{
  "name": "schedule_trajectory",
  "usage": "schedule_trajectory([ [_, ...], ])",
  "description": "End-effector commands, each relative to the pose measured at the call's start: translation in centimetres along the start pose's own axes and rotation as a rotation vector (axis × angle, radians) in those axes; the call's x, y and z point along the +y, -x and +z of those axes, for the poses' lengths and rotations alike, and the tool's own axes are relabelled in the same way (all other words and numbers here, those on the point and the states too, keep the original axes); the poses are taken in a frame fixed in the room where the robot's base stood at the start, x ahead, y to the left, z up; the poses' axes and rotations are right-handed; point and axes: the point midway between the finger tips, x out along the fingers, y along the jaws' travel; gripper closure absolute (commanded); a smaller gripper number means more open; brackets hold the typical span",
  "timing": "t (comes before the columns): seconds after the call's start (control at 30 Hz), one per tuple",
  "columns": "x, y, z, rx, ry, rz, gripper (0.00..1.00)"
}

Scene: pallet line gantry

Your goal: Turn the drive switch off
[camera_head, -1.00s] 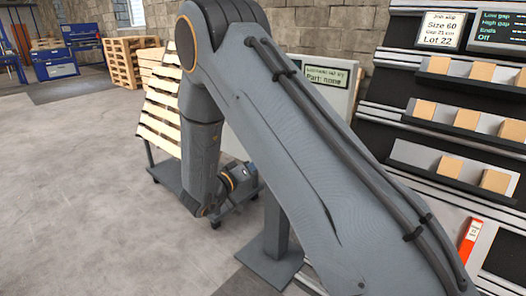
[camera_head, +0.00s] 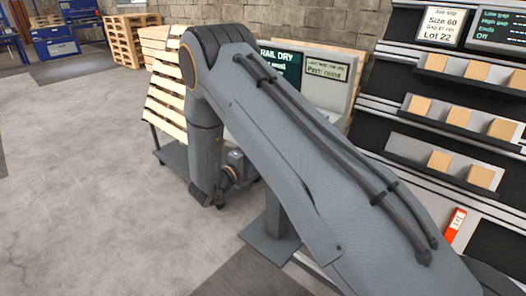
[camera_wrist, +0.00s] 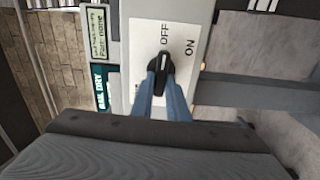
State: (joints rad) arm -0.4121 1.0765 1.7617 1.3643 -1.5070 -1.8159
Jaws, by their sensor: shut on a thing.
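The drive switch (camera_wrist: 160,66) is a black knob with a pale pointer line on a white plate (camera_wrist: 144,37) marked OFF and ON. In the wrist view its pointer end faces up the picture, toward the OFF label; ON is to the upper right. My gripper (camera_wrist: 161,82) has its two blue fingers on either side of the knob, shut on it. In the head view my arm hides the gripper and the switch.
A display reading RAIL DRY (camera_head: 279,66) and a smaller "Part: none" display (camera_head: 326,69) are beside the switch plate. A rack with wooden blocks (camera_head: 438,161) stands right. A slatted pallet on a cart (camera_head: 165,108) stands left; open floor lies left.

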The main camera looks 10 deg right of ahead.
Motion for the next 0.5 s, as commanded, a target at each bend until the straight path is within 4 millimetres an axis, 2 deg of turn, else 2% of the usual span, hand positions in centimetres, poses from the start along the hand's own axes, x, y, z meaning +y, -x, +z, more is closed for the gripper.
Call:
schedule_trajectory([
  [0.5,-0.19,0.06,0.05,0.000,0.070,-0.002,1.00],
])
